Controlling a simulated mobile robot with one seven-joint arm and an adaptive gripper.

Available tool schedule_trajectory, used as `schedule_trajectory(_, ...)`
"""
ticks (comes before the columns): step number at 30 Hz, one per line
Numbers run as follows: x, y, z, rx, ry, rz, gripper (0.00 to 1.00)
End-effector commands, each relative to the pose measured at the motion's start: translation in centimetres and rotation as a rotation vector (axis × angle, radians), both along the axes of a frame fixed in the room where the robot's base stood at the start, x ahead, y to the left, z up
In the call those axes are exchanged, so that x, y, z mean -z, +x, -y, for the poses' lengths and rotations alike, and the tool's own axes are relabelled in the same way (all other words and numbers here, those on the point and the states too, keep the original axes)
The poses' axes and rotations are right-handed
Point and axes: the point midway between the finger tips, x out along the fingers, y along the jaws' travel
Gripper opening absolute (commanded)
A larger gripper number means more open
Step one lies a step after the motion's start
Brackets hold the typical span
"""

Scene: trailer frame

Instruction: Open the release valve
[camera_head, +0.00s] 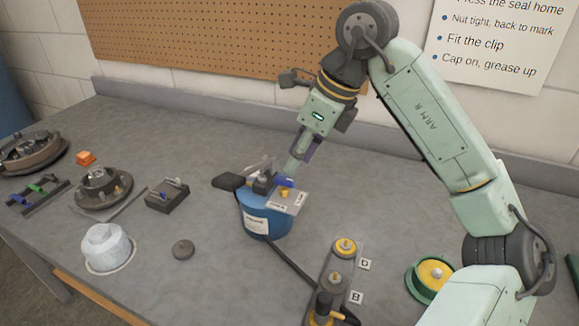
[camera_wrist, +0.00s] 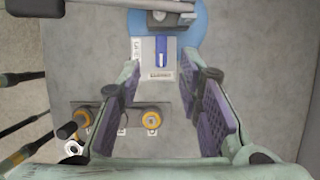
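A blue pump unit (camera_head: 262,218) stands on the bench; its blue body (camera_wrist: 198,22) also shows at the top of the wrist view. On it is a pale plate (camera_head: 291,201) with small labels I cannot read for certain. A blue lever (camera_head: 284,182), apparently the release valve, sits on this plate; in the wrist view the lever (camera_wrist: 160,58) points up and down the picture. My gripper (camera_head: 298,160) is just behind and above the pump. In the wrist view my gripper (camera_wrist: 162,70) is open and empty, with the lever seen between and beyond its purple-padded fingers.
A dark pump handle (camera_head: 228,182) sticks out left of the pump. A hose (camera_head: 290,262) runs to a valve block (camera_head: 336,275) with yellow knobs. The bench behind is clear.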

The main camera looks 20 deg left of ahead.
Motion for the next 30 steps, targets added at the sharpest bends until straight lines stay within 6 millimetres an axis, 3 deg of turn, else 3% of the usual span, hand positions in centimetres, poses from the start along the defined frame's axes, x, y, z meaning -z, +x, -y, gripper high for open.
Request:
schedule_trajectory(6,3.2,0.0,-1.4,-0.002,0.001,-0.002,0.33)
schedule_trajectory(12,4.8,0.0,-2.1,-0.001,0.002,0.0,0.33)
schedule_trajectory(21,5.0,0.1,-2.1,-0.001,0.001,0.001,0.32)
schedule_trajectory(30,5.0,0.1,-2.1,-0.001,0.001,0.0,0.12)
